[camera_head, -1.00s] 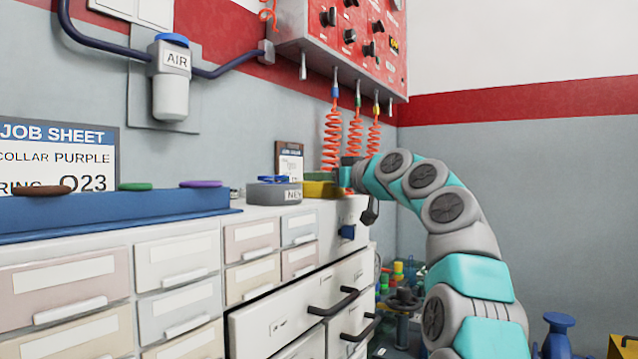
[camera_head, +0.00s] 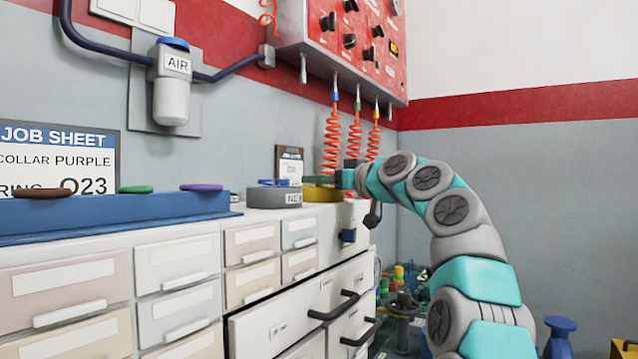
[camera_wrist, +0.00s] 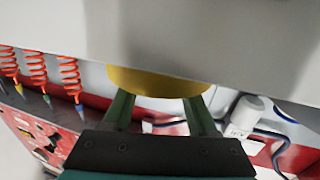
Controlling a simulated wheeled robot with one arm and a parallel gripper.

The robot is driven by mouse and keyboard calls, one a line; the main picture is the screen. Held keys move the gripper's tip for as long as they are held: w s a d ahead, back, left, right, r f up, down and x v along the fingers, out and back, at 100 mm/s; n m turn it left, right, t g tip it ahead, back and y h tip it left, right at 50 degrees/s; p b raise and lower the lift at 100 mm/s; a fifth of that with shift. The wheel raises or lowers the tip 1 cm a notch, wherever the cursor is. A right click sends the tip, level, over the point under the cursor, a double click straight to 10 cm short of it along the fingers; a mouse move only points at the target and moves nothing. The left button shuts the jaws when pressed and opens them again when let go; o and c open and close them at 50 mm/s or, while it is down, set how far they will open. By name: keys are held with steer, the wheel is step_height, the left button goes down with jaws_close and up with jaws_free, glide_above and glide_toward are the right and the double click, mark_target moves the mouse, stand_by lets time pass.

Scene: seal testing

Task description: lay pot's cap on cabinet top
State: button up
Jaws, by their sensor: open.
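A round yellow piece (camera_head: 322,195), apparently the pot, stands on the cabinet top (camera_head: 262,213) near its right end. Whether its cap is a separate part cannot be made out. My gripper (camera_head: 316,181) reaches in from the right at the height of the yellow piece's upper part. In the wrist view the yellow piece (camera_wrist: 158,82) shows as a curved edge between and just beyond the two green fingers (camera_wrist: 160,105). The fingers are apart, and contact with the yellow piece cannot be told.
A grey round tin (camera_head: 274,197) with a label stands just left of the yellow piece. A clipboard (camera_head: 290,163) stands behind. Orange coiled hoses (camera_head: 355,145) hang from the red panel (camera_head: 350,45) above. A blue rack (camera_head: 120,211) with coloured rings fills the cabinet's left part.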

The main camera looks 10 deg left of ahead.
steer(key=b+v, duration=0.4)
steer(key=v, duration=0.7)
steer(key=shift+s, duration=0.1)
steer(key=shift+c, duration=0.2)
stand_by(0.9)
